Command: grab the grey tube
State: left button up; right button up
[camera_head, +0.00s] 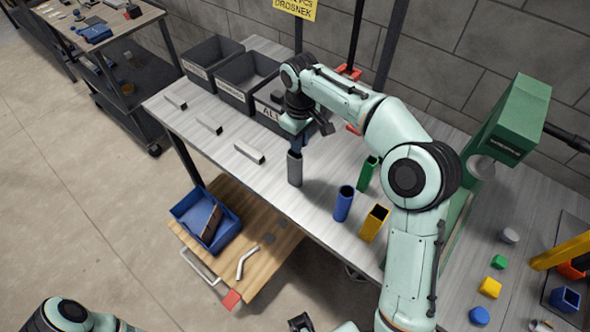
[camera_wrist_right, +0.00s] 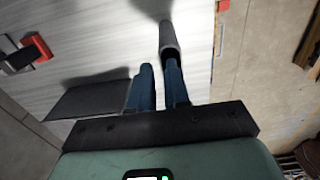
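The grey tube (camera_head: 295,168) stands upright on the long grey workbench (camera_head: 225,148). My right gripper (camera_head: 298,143) points down directly above its top end. In the right wrist view the grey tube (camera_wrist_right: 169,37) lines up with the tip of one blue finger of my right gripper (camera_wrist_right: 158,72). A narrow gap shows between the two fingers. Whether that finger is inside the tube or in front of it, I cannot tell. Of my left arm only a joint shows at the bottom left; a dark part at the bottom middle may be its gripper, cut off by the edge.
A blue tube (camera_head: 343,203), a yellow tube (camera_head: 374,223) and a green tube (camera_head: 367,172) stand to the right. Dark bins (camera_head: 246,80) line the back. Small grey bars (camera_head: 249,152) lie left. A green machine (camera_head: 505,118) stands right. A blue tray (camera_head: 190,210) is below.

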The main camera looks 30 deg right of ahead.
aim_at(298, 156)
notch_tip(298, 156, down, 6)
jog(key=shift+w+f+b, duration=0.15)
jog(key=shift+f+b, duration=0.1)
jog(key=shift+b, duration=0.15)
jog(key=shift+c, duration=0.4)
grip_shut()
